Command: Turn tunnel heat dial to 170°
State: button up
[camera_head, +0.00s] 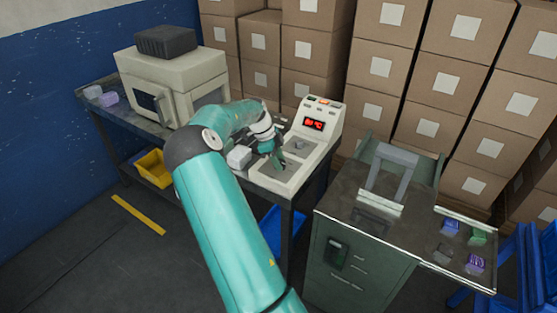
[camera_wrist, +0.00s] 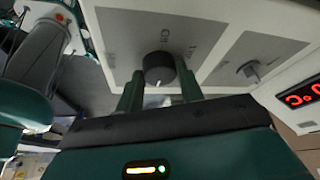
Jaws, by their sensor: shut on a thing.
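A round dark dial (camera_wrist: 158,62) with a pale pointer mark sits on a light panel in the wrist view. Its printed labels are too blurred to read. My gripper (camera_wrist: 160,80) has one finger on each side of the dial and is shut on it. In the head view my gripper (camera_head: 277,156) is down at the left part of the control panel and hides the dial. A red digital display (camera_head: 314,124) is lit on the raised back of the panel; its figures are hard to read. It also shows at the right edge of the wrist view (camera_wrist: 303,93).
A second, smaller grey knob (camera_wrist: 249,69) sits on the neighbouring plate, close to my gripper. A beige machine (camera_head: 175,85) stands left on the bench. A grey-green cabinet (camera_head: 350,255) stands right, with stacked cartons (camera_head: 390,70) behind.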

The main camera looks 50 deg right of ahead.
jog(key=shift+f, duration=0.1)
jog(key=o, duration=1)
jog(key=v, duration=1.4)
jog(key=shift+s, duration=0.1)
